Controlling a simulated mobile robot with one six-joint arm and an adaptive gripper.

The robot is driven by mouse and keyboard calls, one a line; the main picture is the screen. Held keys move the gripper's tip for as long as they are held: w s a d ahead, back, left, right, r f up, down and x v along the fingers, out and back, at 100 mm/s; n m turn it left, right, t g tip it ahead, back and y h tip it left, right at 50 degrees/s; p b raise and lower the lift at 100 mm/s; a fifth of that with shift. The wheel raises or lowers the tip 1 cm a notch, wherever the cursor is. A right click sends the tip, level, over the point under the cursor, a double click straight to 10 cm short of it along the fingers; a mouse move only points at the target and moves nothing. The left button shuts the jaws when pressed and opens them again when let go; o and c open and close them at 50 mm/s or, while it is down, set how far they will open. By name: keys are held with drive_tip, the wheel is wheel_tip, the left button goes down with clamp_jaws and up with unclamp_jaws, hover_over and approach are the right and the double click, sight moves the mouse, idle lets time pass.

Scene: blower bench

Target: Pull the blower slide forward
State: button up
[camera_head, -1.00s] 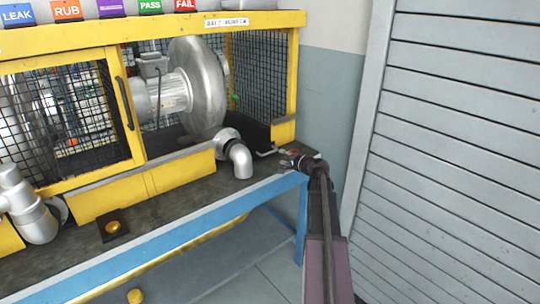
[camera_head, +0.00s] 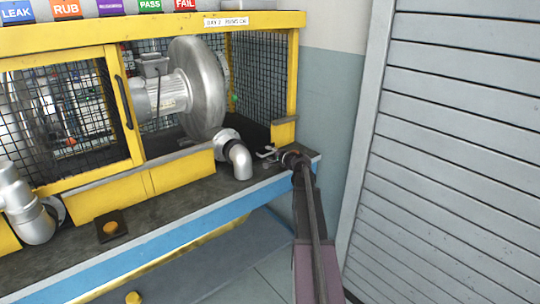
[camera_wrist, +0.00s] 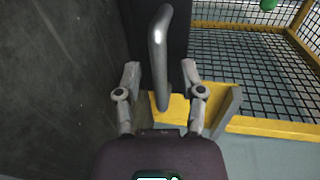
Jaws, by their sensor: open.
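The blower (camera_head: 205,90), a silver round housing with a motor, stands inside the yellow frame in the head view. A small pale handle (camera_head: 266,153) sits low at the frame's right end, above the bench. In the wrist view the handle is a bent grey bar (camera_wrist: 159,55) in front of a dark plate. My gripper (camera_head: 278,155) is at the handle in the head view. In the wrist view my gripper (camera_wrist: 160,75) is open, with one finger on each side of the bar and gaps visible. How deep the bar sits between the fingers is hard to tell.
A silver elbow pipe (camera_head: 238,158) stands just left of the handle. A yellow block (camera_head: 283,131) is behind it. The bench top (camera_head: 185,193) has a blue front edge. A slatted grey shutter (camera_head: 460,150) is at the right. Free floor shows below the bench.

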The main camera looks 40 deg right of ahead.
clamp_jaws()
drive_tip(key=shift+s, duration=0.1)
drive_tip(key=shift+f+v, duration=0.15)
drive_tip(key=shift+v, duration=0.6)
drive_tip(key=shift+f+v, duration=0.1)
drive_tip(key=shift+v, duration=0.6)
unclamp_jaws()
drive_tip(key=shift+s, duration=0.1)
drive_tip(key=shift+w, duration=0.2)
